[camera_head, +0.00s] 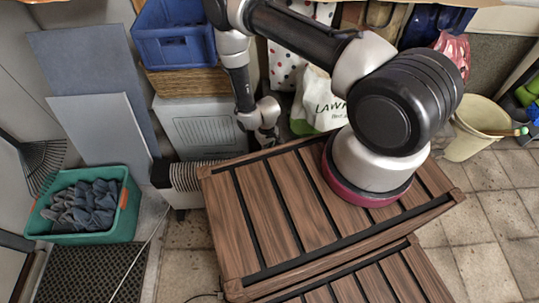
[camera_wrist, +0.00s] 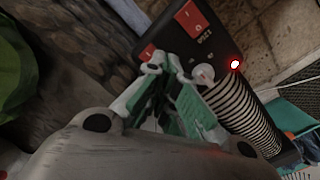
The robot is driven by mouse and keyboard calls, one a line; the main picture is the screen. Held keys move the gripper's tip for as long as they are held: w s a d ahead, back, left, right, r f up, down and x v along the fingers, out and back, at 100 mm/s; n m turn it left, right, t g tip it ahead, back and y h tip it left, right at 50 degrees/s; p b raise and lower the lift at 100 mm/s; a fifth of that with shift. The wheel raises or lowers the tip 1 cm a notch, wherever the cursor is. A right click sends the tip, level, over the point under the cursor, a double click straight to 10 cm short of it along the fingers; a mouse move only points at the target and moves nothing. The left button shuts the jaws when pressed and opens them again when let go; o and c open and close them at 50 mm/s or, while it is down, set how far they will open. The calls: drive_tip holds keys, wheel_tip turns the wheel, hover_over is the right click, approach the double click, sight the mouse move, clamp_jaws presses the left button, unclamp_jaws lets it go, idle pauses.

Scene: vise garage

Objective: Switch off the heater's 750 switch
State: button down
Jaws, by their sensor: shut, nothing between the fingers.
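The heater (camera_head: 187,178) stands on the floor left of the wooden table in the head view, with pale ribs and a dark end. In the wrist view, its dark control panel (camera_wrist: 172,42) carries two red rocker switches, one at the upper right (camera_wrist: 190,18) and one at the lower left (camera_wrist: 147,52). Their labels are too small to read surely. A red lamp (camera_wrist: 235,65) glows near a pale round knob (camera_wrist: 203,75). My gripper (camera_wrist: 164,66) is shut and empty, its tips close to the lower-left switch; I cannot tell whether they touch. My gripper also shows in the head view (camera_head: 266,140).
The slatted wooden table (camera_head: 285,195) lies below my arm. A white cabinet (camera_head: 203,125) with a blue crate (camera_head: 175,50) above it stands behind the heater. A teal bin (camera_head: 95,235) of dark cloth is at left. A white bag (camera_head: 318,100) stands behind the table.

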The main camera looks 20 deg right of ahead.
drive_tip(key=shift+f, duration=1.1)
idle(0.4)
drive_tip(key=shift+r, duration=3.55)
